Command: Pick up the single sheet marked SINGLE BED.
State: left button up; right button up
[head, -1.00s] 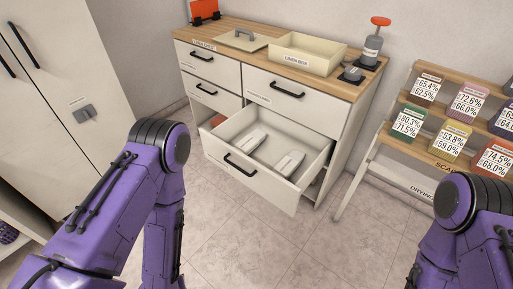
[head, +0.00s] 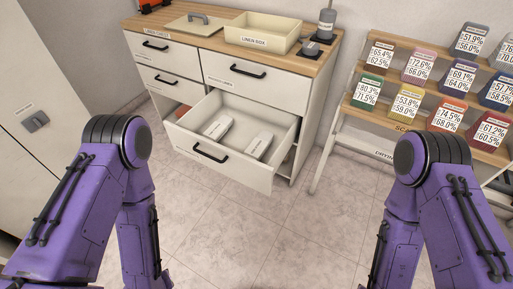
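An open drawer (head: 225,172) sticks out from the lower part of the linen chest. Two pale, folded bundles lie flat inside it, one at the left (head: 218,127) and one at the right (head: 259,145). Each has a small label, too small to read, so I cannot tell which is marked SINGLE BED. Both my purple arms show at the lower left and lower right, apart from the drawer. Their grippers are out of view.
The chest top (head: 222,41) carries an open linen box (head: 262,33), a lid with a handle (head: 193,24) and a grey dispenser (head: 326,24). A rack of colored labelled boxes (head: 408,102) stands at the right, a pale cabinet (head: 50,100) at the left. The floor (head: 240,225) before the drawer is clear.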

aim_at(258, 149)
jog(key=z, duration=0.05)
jog(key=k, duration=0.6)
jog(key=u, duration=0.25)
jog(key=i, duration=0.7)
jog(key=z, duration=0.7)
jog(key=i, duration=0.95)
jog(key=z, duration=0.15)
